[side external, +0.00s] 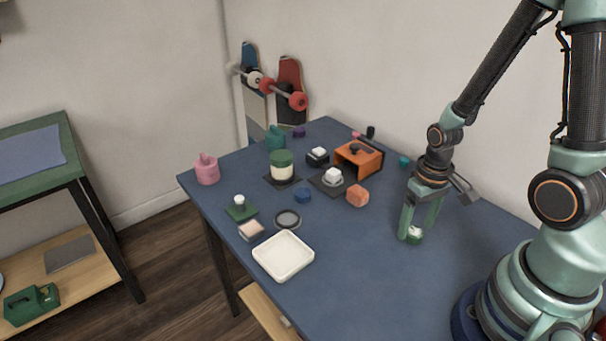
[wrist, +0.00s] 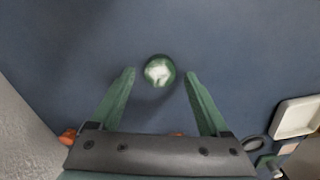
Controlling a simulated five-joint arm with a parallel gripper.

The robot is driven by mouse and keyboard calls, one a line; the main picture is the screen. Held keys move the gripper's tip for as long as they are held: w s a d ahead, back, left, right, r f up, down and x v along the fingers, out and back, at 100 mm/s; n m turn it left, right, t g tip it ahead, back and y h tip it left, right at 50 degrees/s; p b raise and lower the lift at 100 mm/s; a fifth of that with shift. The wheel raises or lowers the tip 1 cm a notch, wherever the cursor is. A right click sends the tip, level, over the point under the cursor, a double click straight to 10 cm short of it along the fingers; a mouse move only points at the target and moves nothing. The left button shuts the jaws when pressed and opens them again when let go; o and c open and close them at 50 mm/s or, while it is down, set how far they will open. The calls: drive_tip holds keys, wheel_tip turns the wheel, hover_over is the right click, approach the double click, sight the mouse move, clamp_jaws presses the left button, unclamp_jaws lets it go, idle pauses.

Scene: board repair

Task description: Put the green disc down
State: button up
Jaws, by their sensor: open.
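The green disc (side external: 415,238), with a white top, sits on the blue table near my arm. It also shows in the wrist view (wrist: 159,71), round and dark green around a white middle. My gripper (side external: 417,228) points down over it with one finger on each side. In the wrist view the fingers of my gripper (wrist: 160,74) are spread, with a gap between each finger and the disc. Part of the disc is hidden behind a finger in the side view.
The blue table (side external: 365,275) is clear around the disc. An orange open box (side external: 359,156) stands near the wall.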

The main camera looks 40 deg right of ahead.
wheel_tip(320, 180, up, 11)
wheel_tip(320, 180, up, 5)
drive_tip(key=n+t, duration=0.1)
drive_tip(key=t, duration=0.1)
hover_over(414, 231)
drive_tip(key=w+a, duration=0.3)
drive_tip(key=shift+s+d, duration=0.15)
drive_tip(key=shift+d, duration=0.1)
drive_tip(key=shift+o, duration=0.6)
drive_tip(key=w+a+r+n+t, duration=0.1)
drive_tip(key=a+r+n+t, duration=0.1)
drive_tip(key=r, duration=0.5)
drive_tip(key=a+t, duration=0.1)
drive_tip(key=a, duration=0.1)
drive_tip(key=shift+w+a+r+t, duration=0.2)
drive_tip(key=shift+w+a+t, duration=0.1)
